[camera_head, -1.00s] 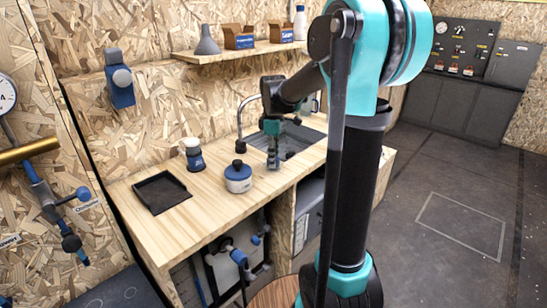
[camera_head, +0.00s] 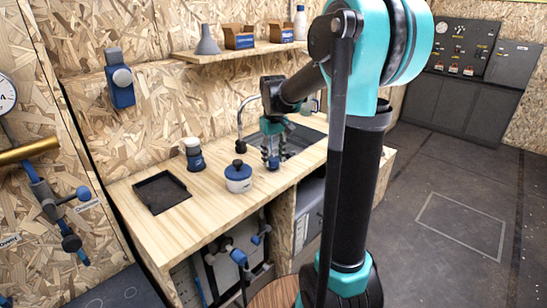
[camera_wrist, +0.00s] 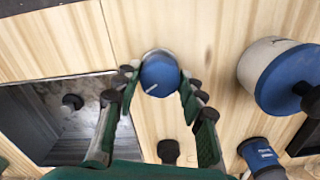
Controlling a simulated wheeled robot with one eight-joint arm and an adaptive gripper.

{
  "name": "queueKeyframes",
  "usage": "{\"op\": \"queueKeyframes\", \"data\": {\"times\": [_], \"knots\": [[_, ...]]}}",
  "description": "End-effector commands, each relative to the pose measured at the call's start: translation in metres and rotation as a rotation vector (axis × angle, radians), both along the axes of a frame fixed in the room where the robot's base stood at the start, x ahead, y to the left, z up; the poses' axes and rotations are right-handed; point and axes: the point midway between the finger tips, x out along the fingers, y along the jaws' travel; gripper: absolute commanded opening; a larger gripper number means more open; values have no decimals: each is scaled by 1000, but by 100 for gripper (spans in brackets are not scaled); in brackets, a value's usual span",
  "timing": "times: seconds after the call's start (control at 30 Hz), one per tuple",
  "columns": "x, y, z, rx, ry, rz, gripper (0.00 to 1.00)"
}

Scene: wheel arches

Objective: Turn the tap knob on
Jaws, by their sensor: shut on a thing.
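The tap knob is a round blue cap with a short white mark, on the wooden counter beside the sink; in the wrist view the knob (camera_wrist: 161,72) sits between my fingertips. In the head view the knob (camera_head: 273,164) shows small and partly covered by the fingers. My gripper (camera_head: 272,157) points down at the counter, and its green and black fingers (camera_wrist: 160,82) are closed around the knob's sides. The sink (camera_wrist: 38,120) lies to the left in the wrist view. The curved tap spout (camera_head: 240,115) stands behind my gripper in the head view.
A white pot with a blue lid (camera_head: 238,178) stands close to the left of my gripper. A blue and white jar (camera_head: 194,155) and a black tray (camera_head: 162,193) are farther left. A shelf (camera_head: 205,57) with a funnel and boxes hangs behind.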

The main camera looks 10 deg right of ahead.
Motion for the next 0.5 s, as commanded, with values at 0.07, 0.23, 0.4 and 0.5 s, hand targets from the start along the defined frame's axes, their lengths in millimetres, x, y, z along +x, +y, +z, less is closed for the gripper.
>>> {"op": "queueKeyframes", "data": {"times": [0.07, 0.23, 0.4, 0.5], "knots": [[0, 0, 0, 0, 0, -70, 11], [0, 0, 0, 0, 0, -227, 11], [0, 0, 0, 0, 0, -364, 11], [0, 0, 0, 0, 0, -432, 11]]}}
